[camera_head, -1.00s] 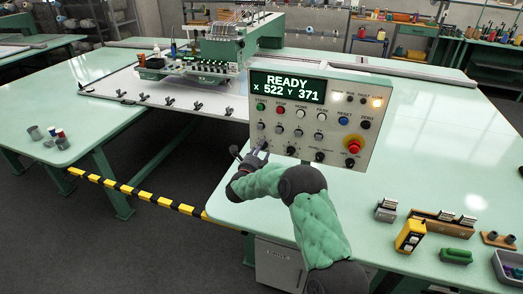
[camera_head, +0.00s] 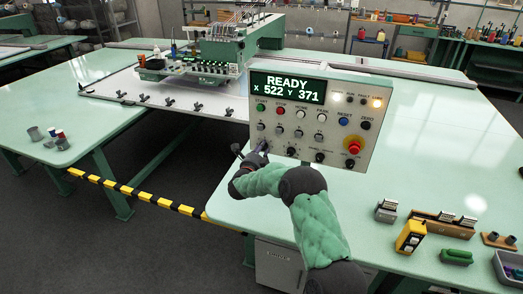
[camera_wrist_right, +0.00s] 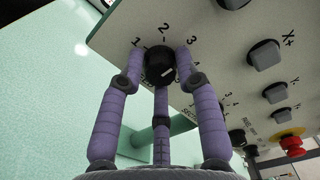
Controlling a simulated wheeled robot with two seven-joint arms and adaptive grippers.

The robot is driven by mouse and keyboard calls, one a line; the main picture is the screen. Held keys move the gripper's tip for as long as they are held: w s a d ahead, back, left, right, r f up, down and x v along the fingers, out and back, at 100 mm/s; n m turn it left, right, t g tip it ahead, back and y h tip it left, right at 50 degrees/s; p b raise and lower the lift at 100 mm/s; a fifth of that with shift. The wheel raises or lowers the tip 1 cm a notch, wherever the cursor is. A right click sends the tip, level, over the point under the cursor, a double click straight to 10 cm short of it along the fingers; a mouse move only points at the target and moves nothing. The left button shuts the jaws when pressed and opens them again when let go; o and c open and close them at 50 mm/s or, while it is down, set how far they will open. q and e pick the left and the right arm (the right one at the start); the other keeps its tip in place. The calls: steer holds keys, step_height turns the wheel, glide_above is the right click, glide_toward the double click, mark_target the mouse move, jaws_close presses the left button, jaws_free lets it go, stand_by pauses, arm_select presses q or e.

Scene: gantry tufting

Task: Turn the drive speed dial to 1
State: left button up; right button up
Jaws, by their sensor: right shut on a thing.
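The control panel (camera_head: 330,140) stands upright on the pale green table, and its screen reads READY, X 522 Y 371. My right gripper (camera_head: 262,147) is at the leftmost knob of the panel's bottom row and partly hides it. In the right wrist view, the purple fingers of the gripper (camera_wrist_right: 160,58) are shut around a black dial (camera_wrist_right: 158,70) marked 1, 2 and 3. A short pale mark shows on the dial's face towards the lower right. I cannot tell for sure which number the dial is set to, and its name label is hidden. My left gripper is not in view.
More knobs sit right of the held dial, and a red emergency button (camera_head: 353,147) is at the panel's lower right. Grey buttons (camera_wrist_right: 264,53) lie close to the fingers. A yellow box (camera_head: 410,237) and a green-handled tool (camera_head: 456,256) lie on the table.

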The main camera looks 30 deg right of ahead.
steer(key=shift+n, duration=0.4)
steer(key=n+p, duration=0.5)
steer(key=n, duration=1.3)
steer(key=shift+n, duration=0.4)
steer(key=o, duration=1.1)
steer(key=shift+o, duration=0.2)
steer(key=shift+a, duration=0.1)
